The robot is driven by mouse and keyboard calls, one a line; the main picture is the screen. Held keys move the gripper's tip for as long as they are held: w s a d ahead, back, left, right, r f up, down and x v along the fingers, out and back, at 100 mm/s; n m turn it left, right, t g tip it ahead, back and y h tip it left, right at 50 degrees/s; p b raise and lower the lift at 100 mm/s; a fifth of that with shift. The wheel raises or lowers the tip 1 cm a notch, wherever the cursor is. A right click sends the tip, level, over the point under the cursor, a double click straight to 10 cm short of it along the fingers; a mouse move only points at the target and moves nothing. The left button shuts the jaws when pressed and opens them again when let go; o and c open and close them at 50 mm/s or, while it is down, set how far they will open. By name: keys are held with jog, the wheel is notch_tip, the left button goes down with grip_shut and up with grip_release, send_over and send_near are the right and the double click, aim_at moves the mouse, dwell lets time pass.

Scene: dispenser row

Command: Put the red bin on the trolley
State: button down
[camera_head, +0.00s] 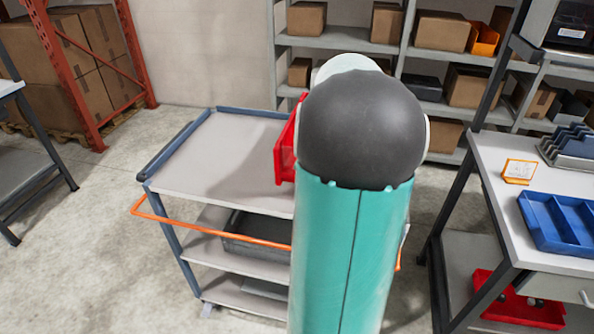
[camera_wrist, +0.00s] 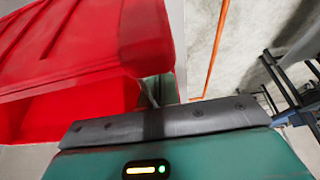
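The red bin (camera_head: 286,150) shows at the right part of the trolley's top shelf (camera_head: 215,158) in the head view, mostly hidden behind my arm. I cannot tell there whether it touches the shelf. In the wrist view the red bin (camera_wrist: 70,60) is large and close, filling the upper left and looking tilted. My gripper (camera_wrist: 158,90) is at the bin's edge, with a finger against the bin wall; it looks shut on the bin. The far finger is mostly hidden. In the head view my gripper is hidden behind my arm.
The trolley has an orange rail (camera_head: 215,232) and a dark grey tray (camera_head: 255,235) on its middle shelf. A workbench with a blue divided tray (camera_head: 560,222) stands at right, another red bin (camera_head: 520,308) below. Shelves with boxes (camera_head: 441,30) stand behind. The trolley top's left part is clear.

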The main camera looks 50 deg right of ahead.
jog(key=shift+w+d+f, duration=0.35)
jog(key=shift+w+f, duration=0.05)
jog(key=shift+f, duration=0.2)
jog(key=shift+w+d+f, duration=0.35)
jog(key=shift+w+f, duration=0.05)
jog(key=shift+f, duration=0.15)
jog(key=shift+w+d+f, duration=0.15)
jog(key=shift+f, duration=1.8)
jog(key=c, duration=1.6)
grip_release()
jog(key=shift+c, duration=0.2)
jog(key=shift+r, duration=0.1)
